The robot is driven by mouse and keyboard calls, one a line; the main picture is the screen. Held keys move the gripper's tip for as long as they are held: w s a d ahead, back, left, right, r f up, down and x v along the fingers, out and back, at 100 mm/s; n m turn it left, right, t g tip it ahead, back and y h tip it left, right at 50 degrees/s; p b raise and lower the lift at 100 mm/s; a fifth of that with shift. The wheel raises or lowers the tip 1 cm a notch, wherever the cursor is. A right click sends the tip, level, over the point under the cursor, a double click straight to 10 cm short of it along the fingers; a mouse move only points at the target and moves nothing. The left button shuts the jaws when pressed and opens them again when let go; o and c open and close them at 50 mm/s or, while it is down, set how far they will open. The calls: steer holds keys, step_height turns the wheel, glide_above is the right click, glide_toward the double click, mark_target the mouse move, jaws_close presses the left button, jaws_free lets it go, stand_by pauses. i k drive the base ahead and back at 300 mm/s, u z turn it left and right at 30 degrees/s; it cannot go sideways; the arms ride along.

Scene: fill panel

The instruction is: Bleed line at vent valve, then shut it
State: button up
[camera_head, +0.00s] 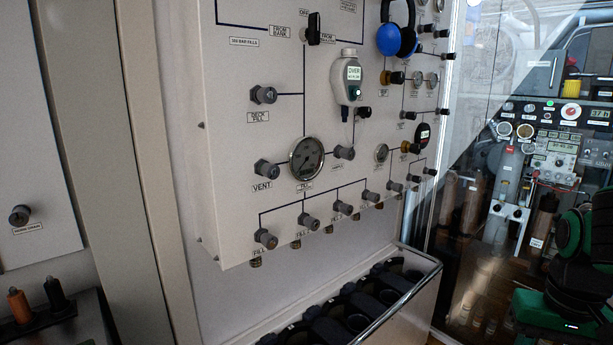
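The vent valve (265,168) is a dark grey knob on the lower left of the pale fill panel (235,110), just above its "VENT" label (262,187). Whether it is open or shut cannot be told. A round pressure gauge (306,159) with a pale ring sits just right of it; its reading is too small to tell. The deck fill knob (263,95) is above the vent valve. Several fill knobs (266,238) run along the panel's lower edge. My gripper is not in view.
A rack with dark round slots (330,330) and a metal rail (405,300) juts out below the panel. A handheld meter (347,82) and blue headphones (396,32) hang on the panel. Space before the vent valve looks clear.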

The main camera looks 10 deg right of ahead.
mark_target(272, 171)
steer(key=u, duration=0.2)
steer(key=k, duration=0.85)
steer(key=z, duration=0.25)
steer(key=i, duration=0.5)
steer(key=u, duration=0.05)
